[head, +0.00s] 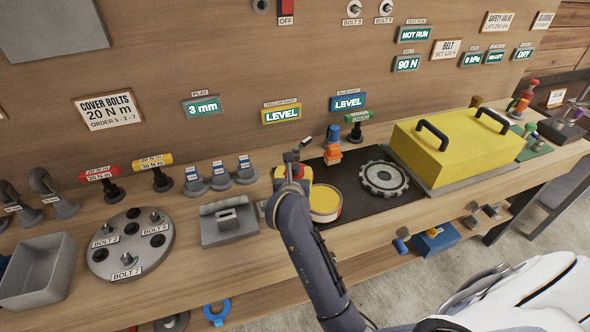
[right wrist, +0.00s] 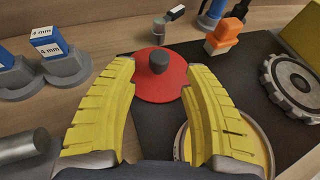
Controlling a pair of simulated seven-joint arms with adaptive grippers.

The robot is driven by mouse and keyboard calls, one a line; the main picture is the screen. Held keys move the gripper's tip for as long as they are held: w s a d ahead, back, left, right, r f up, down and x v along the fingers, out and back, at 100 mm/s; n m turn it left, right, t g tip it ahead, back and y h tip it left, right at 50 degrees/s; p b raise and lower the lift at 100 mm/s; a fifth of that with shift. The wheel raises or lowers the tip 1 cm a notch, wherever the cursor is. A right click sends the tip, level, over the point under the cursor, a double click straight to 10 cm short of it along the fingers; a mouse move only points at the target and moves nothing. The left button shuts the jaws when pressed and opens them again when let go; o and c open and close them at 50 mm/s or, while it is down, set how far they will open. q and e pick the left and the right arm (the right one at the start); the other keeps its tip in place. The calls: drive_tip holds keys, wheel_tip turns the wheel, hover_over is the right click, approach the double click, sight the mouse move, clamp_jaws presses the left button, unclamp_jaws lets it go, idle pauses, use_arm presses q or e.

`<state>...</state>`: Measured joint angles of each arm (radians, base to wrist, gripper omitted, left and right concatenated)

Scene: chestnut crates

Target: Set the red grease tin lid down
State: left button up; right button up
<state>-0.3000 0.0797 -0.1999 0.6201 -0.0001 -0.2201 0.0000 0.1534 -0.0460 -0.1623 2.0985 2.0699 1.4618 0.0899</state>
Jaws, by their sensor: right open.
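The red grease tin lid (right wrist: 147,88) with its dark knob (right wrist: 158,61) lies flat at the left edge of the dark mat in the right wrist view. My right gripper (right wrist: 160,68) is open, with its yellow fingers apart on either side of the knob. In the head view my right gripper (head: 292,174) is over the left end of the mat and mostly hides the lid. The open grease tin (head: 325,203), full of yellow grease, stands just right of it; part of it shows in the right wrist view (right wrist: 184,140). My left gripper is not in view.
A toothed grey wheel (head: 384,179) lies on the mat (head: 355,204). An orange block (head: 332,154) stands behind the tin. A yellow cover with black handles (head: 455,150) is to the right. Grey stands with blue tops (head: 219,178) and a grey plate fixture (head: 230,223) are to the left.

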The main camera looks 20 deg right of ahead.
drive_tip(key=shift+v, duration=2.35)
